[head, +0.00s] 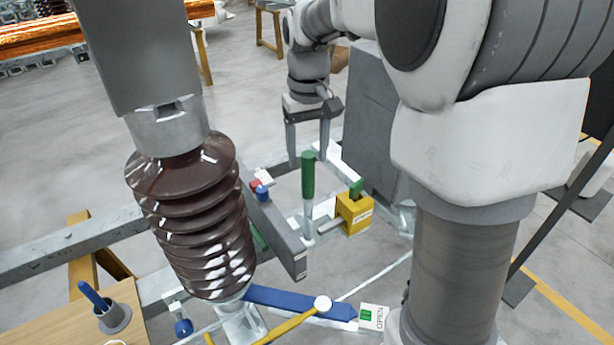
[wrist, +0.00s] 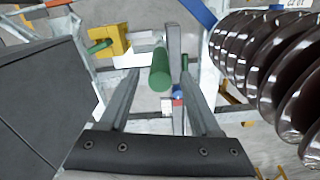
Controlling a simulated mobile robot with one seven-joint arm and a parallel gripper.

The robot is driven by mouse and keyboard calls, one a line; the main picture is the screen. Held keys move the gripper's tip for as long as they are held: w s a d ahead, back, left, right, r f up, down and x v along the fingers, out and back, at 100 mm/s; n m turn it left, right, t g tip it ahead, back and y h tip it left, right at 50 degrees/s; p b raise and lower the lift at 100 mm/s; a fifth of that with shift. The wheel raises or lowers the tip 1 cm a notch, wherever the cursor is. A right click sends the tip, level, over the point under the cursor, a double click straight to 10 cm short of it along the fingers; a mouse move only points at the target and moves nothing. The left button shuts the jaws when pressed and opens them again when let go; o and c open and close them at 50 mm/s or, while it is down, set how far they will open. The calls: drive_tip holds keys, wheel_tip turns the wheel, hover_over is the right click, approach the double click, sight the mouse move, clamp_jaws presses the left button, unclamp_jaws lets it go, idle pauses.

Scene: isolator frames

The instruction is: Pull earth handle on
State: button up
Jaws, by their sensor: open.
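The earth handle (head: 308,176) is a green grip on a pale metal rod, standing upright on the frame in the head view. In the wrist view its green grip (wrist: 159,70) shows end-on, ahead of my fingers and roughly between their lines. My gripper (head: 308,160) points down with its two fingers apart, just above and around the top of the handle as the head view shows it. The wrist view shows my gripper (wrist: 157,75) open with nothing held. I cannot tell whether a finger touches the handle.
A yellow block (head: 353,213) with a green knob sits right of the handle. A grey bar (head: 275,228) with red and blue buttons lies to the left. A brown ribbed insulator (head: 195,220) stands further left. A grey cabinet (head: 372,120) stands behind. An OPEN sign (head: 373,316) is in front.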

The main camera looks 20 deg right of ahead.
sight(308, 177)
wheel_tip(308, 177, down, 6)
drive_tip(key=shift+f, duration=0.2)
clamp_jaws()
idle(0.4)
idle(1.1)
